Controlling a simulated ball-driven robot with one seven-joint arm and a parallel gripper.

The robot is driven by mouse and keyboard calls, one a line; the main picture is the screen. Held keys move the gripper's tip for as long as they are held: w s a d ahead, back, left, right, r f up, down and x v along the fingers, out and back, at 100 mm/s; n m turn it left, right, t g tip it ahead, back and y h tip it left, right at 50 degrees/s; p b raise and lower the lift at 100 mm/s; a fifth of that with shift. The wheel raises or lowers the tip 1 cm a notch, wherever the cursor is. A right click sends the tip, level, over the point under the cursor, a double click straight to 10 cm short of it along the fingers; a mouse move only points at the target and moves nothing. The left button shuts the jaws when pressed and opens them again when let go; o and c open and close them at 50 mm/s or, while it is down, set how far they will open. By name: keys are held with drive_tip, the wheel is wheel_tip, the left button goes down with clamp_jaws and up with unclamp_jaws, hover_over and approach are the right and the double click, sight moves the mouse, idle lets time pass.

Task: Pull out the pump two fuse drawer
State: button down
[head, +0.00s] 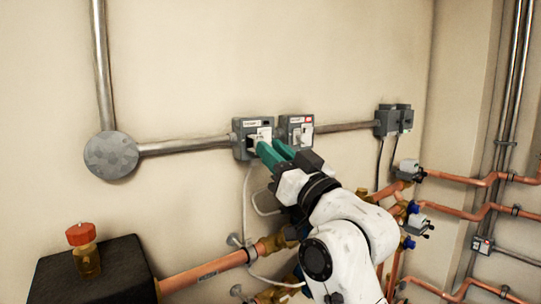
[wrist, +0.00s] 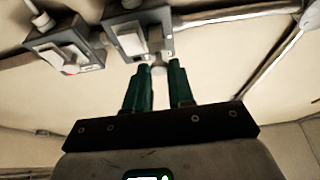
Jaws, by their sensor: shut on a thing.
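Two grey switch boxes are mounted side by side on the wall. My gripper (head: 268,145), with teal fingers, is at the front of the left box (head: 238,150). In the wrist view this box (wrist: 110,18) is at top centre. My fingertips are shut on a small pale part, which I take to be the fuse drawer's grip (wrist: 160,67), at the box's lower edge. The fingers hide much of it. The right box (head: 308,121) stands apart from my fingers. The labels are too small to read, so I cannot tell which is pump two.
Metal conduit (head: 185,145) runs left to a round junction cover (head: 111,155). More grey boxes (head: 387,121) are further right. A black box with a red-capped fitting (head: 80,235) is at lower left.

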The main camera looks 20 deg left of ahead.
drive_tip(key=c, duration=1)
unclamp_jaws()
drive_tip(key=shift+d, duration=0.1)
drive_tip(key=b+v, duration=0.3)
drive_tip(key=v, duration=0.7)
drive_tip(key=shift+s+d+f, duration=0.2)
drive_tip(key=shift+s+d, duration=0.05)
